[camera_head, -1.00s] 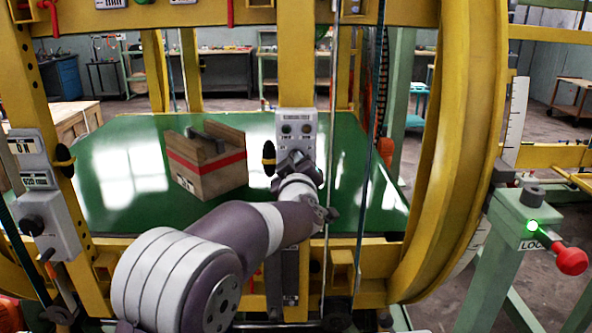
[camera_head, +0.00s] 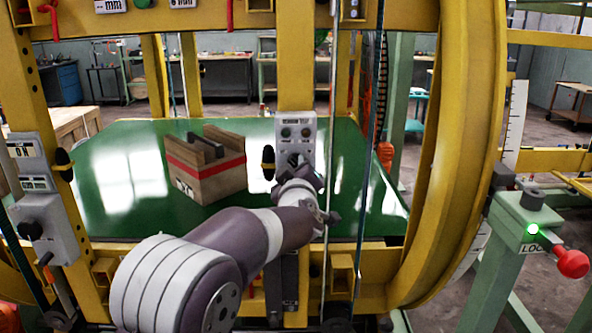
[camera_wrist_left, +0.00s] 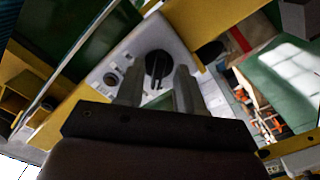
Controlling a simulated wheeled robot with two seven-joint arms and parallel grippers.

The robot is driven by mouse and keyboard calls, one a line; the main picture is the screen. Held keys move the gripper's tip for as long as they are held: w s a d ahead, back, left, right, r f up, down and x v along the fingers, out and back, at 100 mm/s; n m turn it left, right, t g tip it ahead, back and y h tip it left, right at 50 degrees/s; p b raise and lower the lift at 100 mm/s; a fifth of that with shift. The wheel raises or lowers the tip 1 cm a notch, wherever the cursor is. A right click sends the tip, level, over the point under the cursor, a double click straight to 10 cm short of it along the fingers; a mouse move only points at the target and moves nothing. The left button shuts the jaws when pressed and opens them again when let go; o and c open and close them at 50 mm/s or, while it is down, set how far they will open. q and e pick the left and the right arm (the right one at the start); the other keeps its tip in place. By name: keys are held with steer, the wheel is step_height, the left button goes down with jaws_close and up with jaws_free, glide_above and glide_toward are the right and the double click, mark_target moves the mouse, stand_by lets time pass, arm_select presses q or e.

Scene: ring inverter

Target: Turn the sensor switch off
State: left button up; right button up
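The light grey control panel (camera_head: 308,121) sits on the yellow centre post, with small round buttons on its upper part. In the left wrist view the panel (camera_wrist_left: 128,50) carries a black rotary knob (camera_wrist_left: 157,64). I cannot read its label, so I cannot tell if it is the sensor switch. My left gripper (camera_head: 298,162) is in front of the panel's lower part and partly hides it. In the left wrist view its two fingers (camera_wrist_left: 160,88) are apart, with the knob showing between their tips. I cannot tell if they touch it. My right gripper is out of view.
A wooden box with a red band (camera_head: 208,165) rests on the green table (camera_head: 125,170) left of the post. A black knob (camera_head: 268,162) sticks out beside the post. Thin vertical cables (camera_head: 368,130) and a big yellow ring (camera_head: 455,150) stand to the right.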

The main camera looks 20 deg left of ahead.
arm_select(q)
steer(key=shift+s, duration=0.1)
steer(key=v, duration=1.2)
steer(key=shift+s+b, duration=0.25)
steer(key=shift+b, duration=0.15)
steer(key=shift+d, duration=0.1)
steer(key=s+d+f+m+g+h, duration=0.3)
steer(key=s+f+m+g+h, duration=0.15)
steer(key=f, duration=0.45)
steer(key=s+d+f+m+g+h, duration=0.3)
steer(key=d+f+m+g, duration=0.15)
steer(key=f, duration=0.45)
steer(key=s+a+f+m+g+y, duration=0.1)
steer(key=s+a+f+g, duration=0.4)
steer(key=s, duration=0.3)
steer(key=s+a+f+m+g+y, duration=0.2)
steer(key=s+a+f, duration=0.4)
steer(key=s, duration=0.2)
step_height(320, 180, up, 13)
steer(key=p, duration=1.3)
steer(key=shift+w, duration=0.45)
